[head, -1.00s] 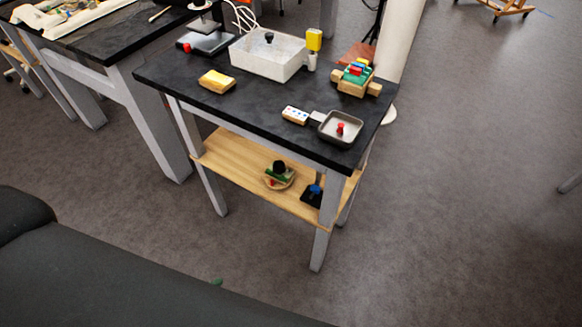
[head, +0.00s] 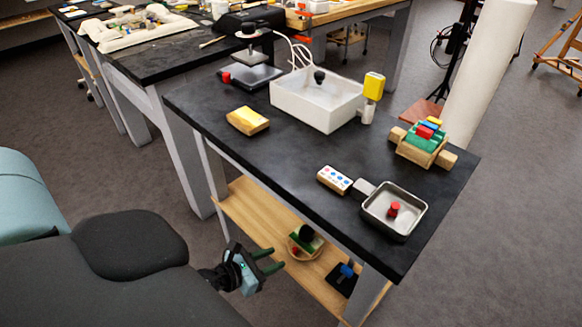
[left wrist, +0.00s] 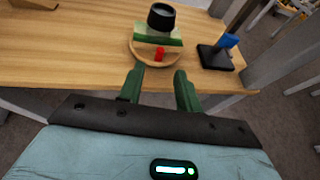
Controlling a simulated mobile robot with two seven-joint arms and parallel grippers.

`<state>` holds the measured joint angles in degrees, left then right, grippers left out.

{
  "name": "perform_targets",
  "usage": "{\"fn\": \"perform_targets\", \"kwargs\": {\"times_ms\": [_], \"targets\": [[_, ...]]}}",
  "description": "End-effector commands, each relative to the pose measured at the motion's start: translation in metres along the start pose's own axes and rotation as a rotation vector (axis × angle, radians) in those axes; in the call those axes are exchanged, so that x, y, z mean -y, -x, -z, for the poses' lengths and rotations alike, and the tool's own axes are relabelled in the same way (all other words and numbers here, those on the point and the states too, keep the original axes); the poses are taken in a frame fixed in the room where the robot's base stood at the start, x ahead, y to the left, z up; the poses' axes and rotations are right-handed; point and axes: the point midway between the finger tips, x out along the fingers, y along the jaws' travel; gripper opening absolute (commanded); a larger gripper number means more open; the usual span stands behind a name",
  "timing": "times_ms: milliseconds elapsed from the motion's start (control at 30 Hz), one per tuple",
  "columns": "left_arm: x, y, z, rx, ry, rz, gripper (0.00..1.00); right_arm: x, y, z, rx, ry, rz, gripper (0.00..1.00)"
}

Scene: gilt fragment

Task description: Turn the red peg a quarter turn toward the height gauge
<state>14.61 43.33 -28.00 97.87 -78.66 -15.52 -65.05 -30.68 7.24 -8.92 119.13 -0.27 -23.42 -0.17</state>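On the lower wooden shelf, a round wooden disc (left wrist: 136,52) carries a small red peg (left wrist: 160,54), a green block (left wrist: 165,41) and a black cylinder (left wrist: 161,17). The peg also shows, small, in the head view (head: 295,251). Right of the disc stands a black base with a blue piece (left wrist: 229,41), possibly the height gauge. My left gripper (left wrist: 159,72) is open and empty, its green fingers pointing at the disc from in front of the shelf; it also shows in the head view (head: 276,260). My right gripper is in neither view.
The black tabletop (head: 290,165) lies above the shelf; grey legs flank it. On top are a metal tray (head: 370,215) with another red peg, a white box (head: 300,103), a gilt block (head: 248,121) and a green-and-wood holder (head: 420,148). Another red knob (head: 225,77) sits farther back.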

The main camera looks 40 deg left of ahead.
Motion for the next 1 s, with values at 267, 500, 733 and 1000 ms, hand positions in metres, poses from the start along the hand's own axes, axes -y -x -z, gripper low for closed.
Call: {"fn": "perform_targets", "kwargs": {"times_ms": [267, 500, 733, 1000], "targets": [[0.0, -0.041, -0.001, 0.002, 0.004, -0.001, 0.34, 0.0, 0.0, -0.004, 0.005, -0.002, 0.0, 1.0], [0.0, -0.063, 0.0, 0.001, 0.004, -0.001, 0.34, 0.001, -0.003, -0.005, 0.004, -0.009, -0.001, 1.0], [0.0, -0.066, 0.0, 0.0, 0.004, 0.0, 0.34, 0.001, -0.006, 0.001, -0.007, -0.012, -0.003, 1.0], [0.0, -0.066, 0.0, 0.0, 0.004, -0.001, 0.15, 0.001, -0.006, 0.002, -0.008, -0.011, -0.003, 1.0]]}}
